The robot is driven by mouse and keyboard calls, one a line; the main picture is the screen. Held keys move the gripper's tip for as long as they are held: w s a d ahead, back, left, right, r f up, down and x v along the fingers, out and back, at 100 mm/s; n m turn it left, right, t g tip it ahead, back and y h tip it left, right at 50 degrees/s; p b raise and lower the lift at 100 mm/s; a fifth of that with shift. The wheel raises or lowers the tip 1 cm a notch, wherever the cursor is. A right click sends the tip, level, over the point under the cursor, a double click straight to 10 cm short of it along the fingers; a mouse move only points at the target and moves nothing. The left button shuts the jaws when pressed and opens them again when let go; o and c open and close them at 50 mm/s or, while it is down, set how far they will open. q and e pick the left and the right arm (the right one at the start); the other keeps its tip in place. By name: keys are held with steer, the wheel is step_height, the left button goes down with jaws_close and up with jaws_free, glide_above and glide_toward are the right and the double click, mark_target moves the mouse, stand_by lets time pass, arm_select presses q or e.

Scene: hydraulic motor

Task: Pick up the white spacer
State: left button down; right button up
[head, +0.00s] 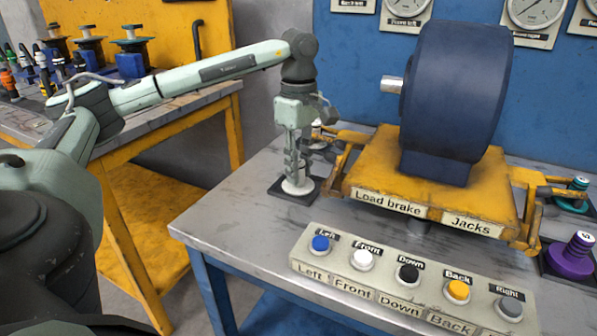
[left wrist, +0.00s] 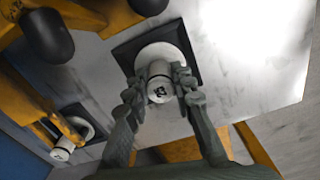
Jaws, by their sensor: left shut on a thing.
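The white spacer (head: 297,187) stands upright on a dark square pad (head: 275,191) near the left side of the grey table. It has a wide round base and a narrower top with a dark mark, seen in the left wrist view (left wrist: 158,90). My left gripper (head: 294,172) points straight down over it, its two fingers on either side of the narrower top, shut on it. The base still appears to sit on the pad. My right gripper is not in view.
The yellow load brake frame (head: 382,165) with a big blue motor (head: 455,95) stands just right of my left gripper. A similar white piece (left wrist: 62,148) stands by its yellow arm. A button panel (head: 410,285) lies in front; purple (head: 573,258) and green (head: 574,190) pieces stand right.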

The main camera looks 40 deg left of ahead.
mark_target(299, 162)
arm_select(q)
steer(key=shift+r, duration=0.7)
step_height(299, 162, up, 3)
steer(key=shift+r, duration=0.1)
steer(key=s+a+r, duration=0.2)
steer(key=s+r, duration=0.4)
steer(key=s, duration=0.5)
steer(key=shift+s+r, duration=0.15)
steer(key=shift+s, duration=0.1)
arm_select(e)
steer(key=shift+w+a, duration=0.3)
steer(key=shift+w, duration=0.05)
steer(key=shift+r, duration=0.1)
